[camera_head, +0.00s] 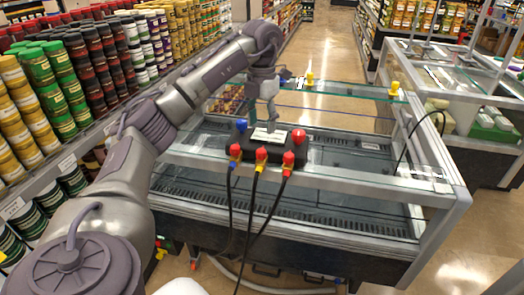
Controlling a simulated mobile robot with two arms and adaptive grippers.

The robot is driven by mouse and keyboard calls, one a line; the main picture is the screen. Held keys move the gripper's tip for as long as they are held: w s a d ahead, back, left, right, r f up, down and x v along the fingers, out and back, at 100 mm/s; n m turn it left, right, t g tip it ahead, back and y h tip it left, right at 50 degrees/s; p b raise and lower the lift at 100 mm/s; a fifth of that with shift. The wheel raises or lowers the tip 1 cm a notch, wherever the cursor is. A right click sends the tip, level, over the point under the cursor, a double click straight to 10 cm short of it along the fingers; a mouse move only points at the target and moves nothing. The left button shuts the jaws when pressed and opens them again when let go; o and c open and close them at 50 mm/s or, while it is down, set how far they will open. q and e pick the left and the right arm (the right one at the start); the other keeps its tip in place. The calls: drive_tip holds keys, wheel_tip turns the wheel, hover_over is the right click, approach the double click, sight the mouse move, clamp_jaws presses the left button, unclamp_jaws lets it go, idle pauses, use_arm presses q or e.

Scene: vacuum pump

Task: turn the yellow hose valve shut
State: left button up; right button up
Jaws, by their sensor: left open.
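A black vacuum pump (317,152) sits on the near rail of a glass-topped freezer case. Hose fittings in red, yellow and blue stick out of its front, and black hoses hang from them. The yellow hose valve (261,155) appears to be the middle fitting, with a red part near it; its exact turn position is too small to tell. A blue knob (241,125) and a red knob (298,136) stand on the pump's top corners. My left gripper (270,116) points down just above the back of the pump, open and empty. My right gripper is out of view.
The freezer's glass top and metal frame (445,205) surround the pump. Small yellow items (394,88) stand on the far rail. Shelves of stacked cans (75,65) line the left, close to my left arm. A second freezer (470,110) stands at right. Floor is open at lower right.

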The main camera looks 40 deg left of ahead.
sight(262, 150)
use_arm(q)
wheel_tip(262, 150, down, 8)
drive_tip(key=shift+r+p, duration=0.2)
drive_tip(key=shift+p, duration=0.65)
drive_tip(key=shift+f, duration=0.65)
clamp_jaws()
